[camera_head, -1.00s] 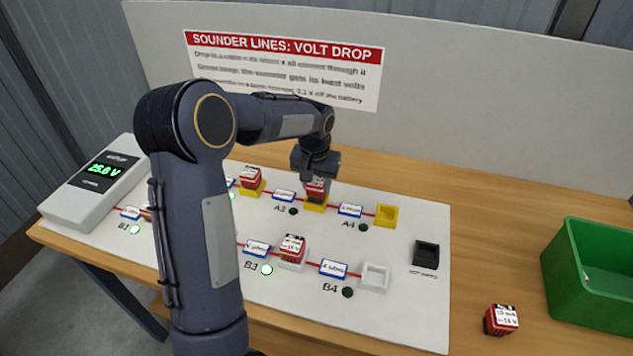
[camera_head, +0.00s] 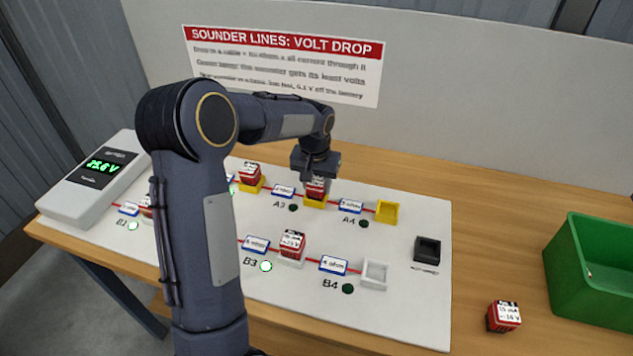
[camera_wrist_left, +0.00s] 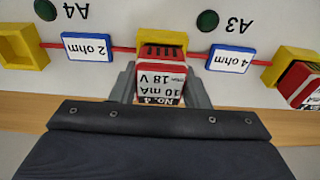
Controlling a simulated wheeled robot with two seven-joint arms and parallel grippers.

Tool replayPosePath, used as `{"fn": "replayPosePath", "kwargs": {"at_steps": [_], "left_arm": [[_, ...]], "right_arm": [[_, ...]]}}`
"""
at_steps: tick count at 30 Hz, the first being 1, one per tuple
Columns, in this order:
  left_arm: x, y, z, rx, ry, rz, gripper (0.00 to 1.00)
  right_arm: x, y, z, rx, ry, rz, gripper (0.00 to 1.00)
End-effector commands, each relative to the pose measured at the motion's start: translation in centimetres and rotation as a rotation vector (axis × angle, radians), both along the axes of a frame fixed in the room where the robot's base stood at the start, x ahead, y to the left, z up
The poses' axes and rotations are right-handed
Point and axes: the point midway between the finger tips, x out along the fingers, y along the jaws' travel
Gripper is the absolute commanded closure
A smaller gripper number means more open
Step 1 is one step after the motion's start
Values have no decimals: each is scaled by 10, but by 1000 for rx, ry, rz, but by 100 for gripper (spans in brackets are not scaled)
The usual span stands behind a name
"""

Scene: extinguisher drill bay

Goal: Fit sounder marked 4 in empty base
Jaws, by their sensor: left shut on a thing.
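The red sounder (camera_wrist_left: 160,78) with a white label reading No. 4, 10 mA, 18 V is between the fingers of my left gripper (camera_head: 317,180), which is shut on it. It also shows in the head view (camera_head: 316,189). It is at the yellow base (camera_wrist_left: 161,38) between the 4 ohm and 2 ohm blocks, beside lamp A3. I cannot tell if it is fully seated. Another yellow base (camera_head: 387,212), past the 2 ohm block by A4, is empty. My right gripper is not in view.
Red sounders sit in other bases, one near B3 (camera_head: 292,244). A white base (camera_head: 374,275) by B4 and a black holder (camera_head: 427,250) are empty. A loose sounder (camera_head: 503,316) lies near the green bin (camera_head: 590,270). A meter (camera_head: 93,178) stands left.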

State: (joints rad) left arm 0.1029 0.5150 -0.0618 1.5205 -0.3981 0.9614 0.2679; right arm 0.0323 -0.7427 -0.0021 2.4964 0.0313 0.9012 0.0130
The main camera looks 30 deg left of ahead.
Motion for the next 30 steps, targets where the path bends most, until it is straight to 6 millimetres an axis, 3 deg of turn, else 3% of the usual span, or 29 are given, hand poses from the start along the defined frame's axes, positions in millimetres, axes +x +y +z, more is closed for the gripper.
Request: {"fn": "replayPosePath", "kwargs": {"at_steps": [11,12,16,23,26,30], "left_arm": [[0,0,-3,0,-1,0,84],[0,0,-3,0,-1,0,53],[0,0,-3,0,-1,0,36],[0,0,-3,0,0,0,32],[0,0,-3,0,0,0,19],[0,0,-3,0,0,0,19]], "right_arm": [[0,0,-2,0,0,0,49],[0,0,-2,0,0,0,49],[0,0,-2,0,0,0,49],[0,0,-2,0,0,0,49],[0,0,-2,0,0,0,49],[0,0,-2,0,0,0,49]]}}
